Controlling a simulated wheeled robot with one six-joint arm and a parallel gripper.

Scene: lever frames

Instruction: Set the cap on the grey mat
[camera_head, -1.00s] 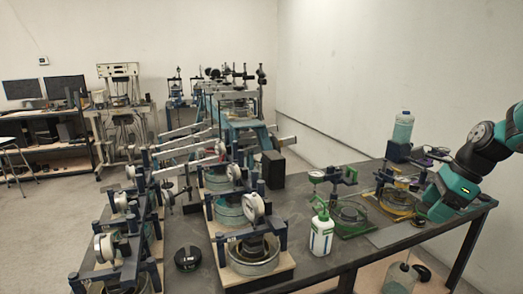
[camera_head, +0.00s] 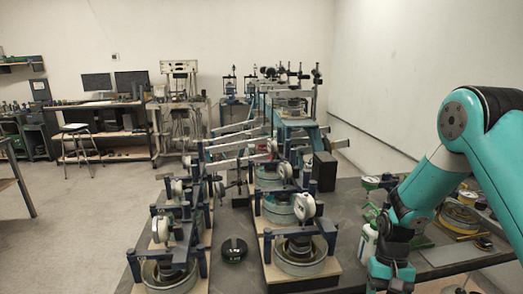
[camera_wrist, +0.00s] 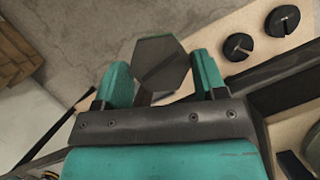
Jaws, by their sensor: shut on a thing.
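My gripper (camera_wrist: 162,84) is shut on a dark grey six-sided piece, which I take for the cap (camera_wrist: 158,62). In the wrist view it sits between the two teal fingers, with bare floor behind it. In the head view my gripper (camera_head: 390,274) is low at the right, over the front of the bench, and the held piece cannot be made out there.
A black round weight (camera_head: 234,250) lies on the dark bench (camera_head: 232,225) between gauge stands. A gauge stand with a metal ring (camera_head: 300,265) is left of my gripper. A yellow-based device (camera_head: 458,220) stands behind the grey patch. The wrist view shows slotted black discs (camera_wrist: 282,20).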

